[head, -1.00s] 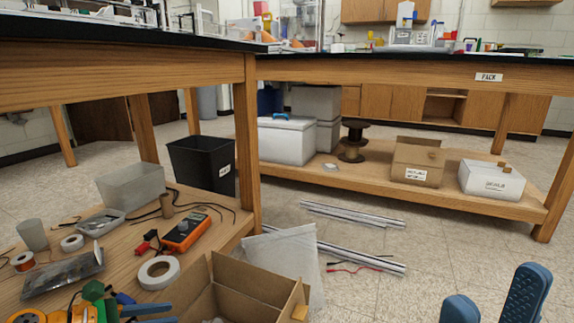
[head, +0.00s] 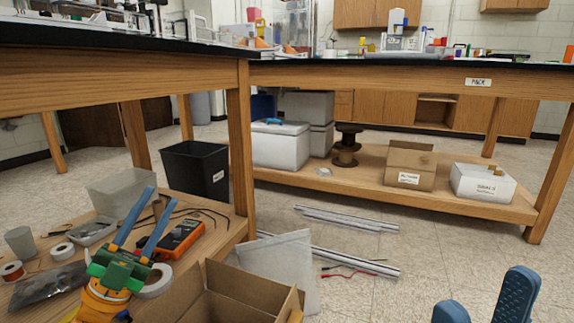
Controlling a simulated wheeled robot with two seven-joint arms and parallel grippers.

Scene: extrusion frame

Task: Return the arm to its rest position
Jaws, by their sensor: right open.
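My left gripper (head: 144,219) is in the head view at lower left, over the low wooden shelf. Its two blue fingers stand apart with nothing between them except the view of the shelf behind. My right gripper (head: 484,297) shows at the lower right edge. Its two blue fingers are apart and empty above the floor. The rest of it is out of the picture.
An open cardboard box (head: 222,305) stands at the bottom centre, close to my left gripper. A black bin (head: 196,170) and a clear tub (head: 120,190) are behind. Aluminium extrusions (head: 345,257) lie on the floor. The floor at right centre is clear.

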